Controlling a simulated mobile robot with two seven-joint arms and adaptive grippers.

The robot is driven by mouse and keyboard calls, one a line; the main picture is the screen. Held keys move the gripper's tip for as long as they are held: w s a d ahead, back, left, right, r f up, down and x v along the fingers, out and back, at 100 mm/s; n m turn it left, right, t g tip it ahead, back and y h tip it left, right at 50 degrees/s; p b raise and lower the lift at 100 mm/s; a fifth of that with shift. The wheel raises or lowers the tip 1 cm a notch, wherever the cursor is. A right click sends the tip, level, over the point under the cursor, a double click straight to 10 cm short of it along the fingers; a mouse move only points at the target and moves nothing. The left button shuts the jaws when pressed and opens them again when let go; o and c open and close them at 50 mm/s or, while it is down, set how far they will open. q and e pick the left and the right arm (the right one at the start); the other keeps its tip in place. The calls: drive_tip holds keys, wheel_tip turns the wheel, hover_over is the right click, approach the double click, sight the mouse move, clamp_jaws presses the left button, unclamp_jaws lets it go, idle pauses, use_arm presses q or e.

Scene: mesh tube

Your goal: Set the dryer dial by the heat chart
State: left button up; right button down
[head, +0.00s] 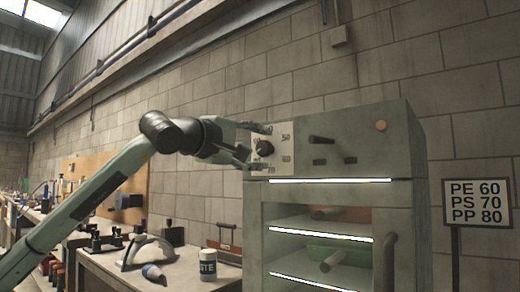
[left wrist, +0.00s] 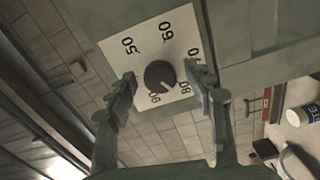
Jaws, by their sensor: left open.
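The black dial knob (head: 264,148) sits on a pale plate at the upper left of the dryer's front (head: 362,122). In the left wrist view the knob (left wrist: 159,75) is ringed by 50, 60, a partly hidden 70, 80 and 90; a pale mark lies on its lower side, towards 80 and 90, but its exact setting is unclear. My left gripper (head: 254,147) is open, its fingers on opposite sides of the knob; contact cannot be told. The fingers also show in the left wrist view (left wrist: 161,74). The heat chart (head: 478,216) reads PE 60, PS 70, PP 80. My right gripper is not in view.
Black levers (head: 322,140) lie right of the dial.

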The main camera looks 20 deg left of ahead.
use_arm(q)
drive_tip(key=v, duration=1.1)
drive_tip(key=shift+s, duration=0.35)
drive_tip(key=shift+a, duration=0.1)
